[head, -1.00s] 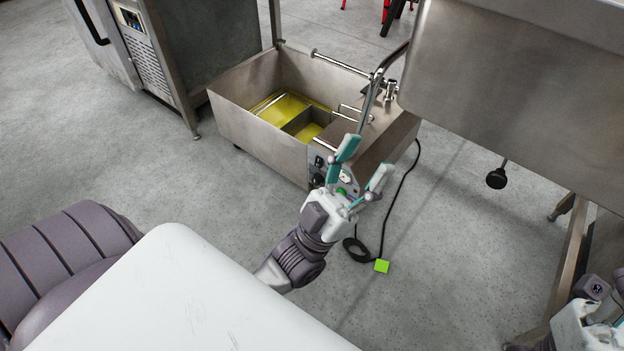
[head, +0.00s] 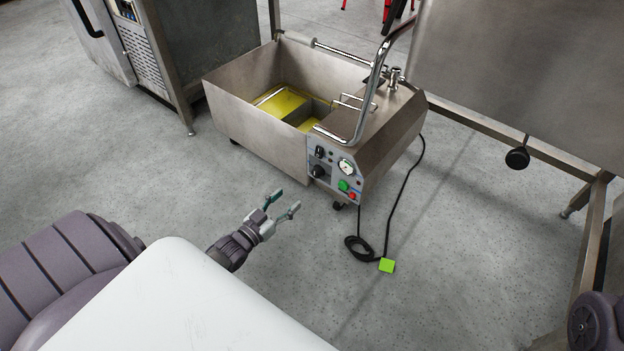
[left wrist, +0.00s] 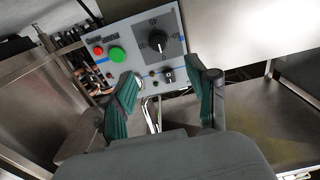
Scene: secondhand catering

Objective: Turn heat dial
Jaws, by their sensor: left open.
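The heat dial (head: 318,171) is a round black knob at the left of the control panel (head: 331,181) on a low steel oil-filled unit (head: 262,128). In the left wrist view the dial (left wrist: 158,41) appears upside down on a dark square plate with light marks. My left gripper (head: 285,202) is open and empty, in front of and left of the panel, apart from the dial. In the wrist view its teal fingers (left wrist: 170,84) spread below the dial, and one hides part of the panel. My right gripper is out of view.
The panel also has a gauge (head: 346,166), a green button (head: 344,185) and a red button (head: 352,196). A curved chrome handle (head: 378,75) rises above it. A black cable (head: 388,225) lies on the floor. A steel table stands right; open floor lies in front.

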